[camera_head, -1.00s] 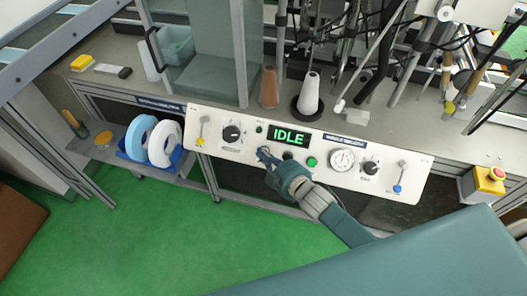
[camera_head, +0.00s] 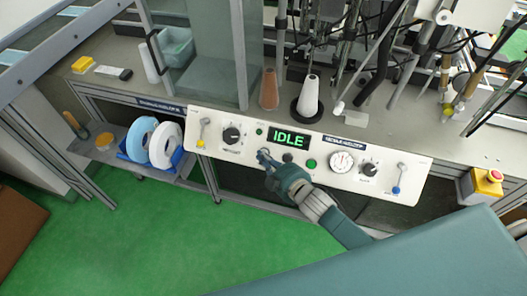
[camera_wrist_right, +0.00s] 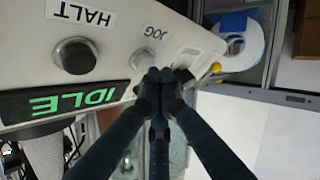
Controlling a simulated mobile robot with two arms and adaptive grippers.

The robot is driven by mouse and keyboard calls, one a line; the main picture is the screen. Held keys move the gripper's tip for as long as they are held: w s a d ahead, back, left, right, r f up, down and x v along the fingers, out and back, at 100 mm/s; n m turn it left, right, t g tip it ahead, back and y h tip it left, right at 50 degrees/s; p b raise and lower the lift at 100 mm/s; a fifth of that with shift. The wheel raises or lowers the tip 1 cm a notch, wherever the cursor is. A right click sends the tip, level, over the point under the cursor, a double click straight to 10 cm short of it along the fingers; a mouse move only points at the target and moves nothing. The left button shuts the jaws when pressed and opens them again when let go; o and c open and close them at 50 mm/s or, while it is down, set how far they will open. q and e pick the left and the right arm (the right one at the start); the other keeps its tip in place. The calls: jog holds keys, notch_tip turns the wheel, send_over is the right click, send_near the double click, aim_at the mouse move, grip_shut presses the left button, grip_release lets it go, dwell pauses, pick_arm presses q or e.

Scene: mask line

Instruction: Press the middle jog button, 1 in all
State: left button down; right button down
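The white control panel (camera_head: 225,150) slopes along the front of the bench, with a green "IDLE" display (camera_head: 289,138). My right gripper (camera_head: 263,154) reaches the panel just below and left of the display. In the right wrist view, upside down, its fingertips (camera_wrist_right: 163,77) are together beside the "JOG" label (camera_wrist_right: 157,32). They hide the jog button, so I cannot tell whether they touch or press it. The dark "HALT" button (camera_wrist_right: 75,55) beside it is clear; it shows in the head view too (camera_head: 288,157). A green button (camera_head: 311,163) is further right. My left gripper is out of view.
The panel also carries a black knob (camera_head: 232,134), a gauge (camera_head: 342,161), a yellow lever (camera_head: 202,132) and a blue lever (camera_head: 398,180). A red emergency stop on a yellow box (camera_head: 487,184) is at right. The green floor (camera_head: 180,235) in front is free.

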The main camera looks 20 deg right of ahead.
jog(key=shift+s+a+r, duration=0.15)
jog(key=shift+r, duration=0.1)
jog(key=s+a+r+p, duration=0.1)
jog(key=p, duration=0.1)
jog(key=s+a+r+p, duration=0.1)
jog(key=s+r+p, duration=0.1)
jog(key=shift+s, duration=0.1)
dwell(0.4)
dwell(0.7)
